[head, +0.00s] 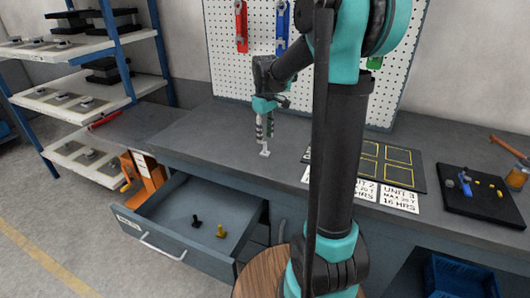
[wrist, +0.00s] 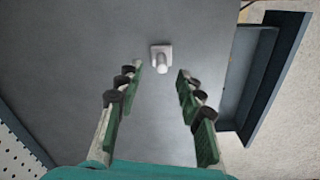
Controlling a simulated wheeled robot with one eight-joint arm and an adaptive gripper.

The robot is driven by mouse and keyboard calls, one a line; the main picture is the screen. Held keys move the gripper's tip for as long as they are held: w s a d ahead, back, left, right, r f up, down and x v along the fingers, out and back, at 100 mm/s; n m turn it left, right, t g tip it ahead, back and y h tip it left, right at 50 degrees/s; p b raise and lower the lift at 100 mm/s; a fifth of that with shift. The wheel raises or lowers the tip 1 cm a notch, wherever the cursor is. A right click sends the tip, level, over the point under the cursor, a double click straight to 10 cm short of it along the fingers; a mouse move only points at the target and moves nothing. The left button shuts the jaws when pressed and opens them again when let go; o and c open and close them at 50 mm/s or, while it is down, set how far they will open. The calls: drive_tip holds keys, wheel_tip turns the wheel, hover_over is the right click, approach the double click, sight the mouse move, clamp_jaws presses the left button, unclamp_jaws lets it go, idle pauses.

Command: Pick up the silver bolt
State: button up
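The silver bolt (wrist: 161,57) stands on the grey workbench top (wrist: 90,50), pale and square-based with a short round shaft. In the head view the bolt (head: 265,152) shows just below my gripper (head: 264,128). In the wrist view my gripper (wrist: 159,92) is open, with its two fingers apart. The bolt lies ahead of the fingertips, roughly midway between them in the picture. Nothing is held. I cannot tell the exact height of the fingertips above the bench.
An open drawer (head: 152,212) under the bench holds a black bolt (head: 196,221) and a gold bolt (head: 221,231). A pegboard (head: 225,75) with hanging tools stands behind. To the right are a yellow-outlined mat (head: 412,181) and a black tray (head: 465,205) with small parts.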

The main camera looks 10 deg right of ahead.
sight(265, 143)
drive_tip(key=shift+s+f, duration=0.2)
drive_tip(key=shift+f, duration=2)
clamp_jaws()
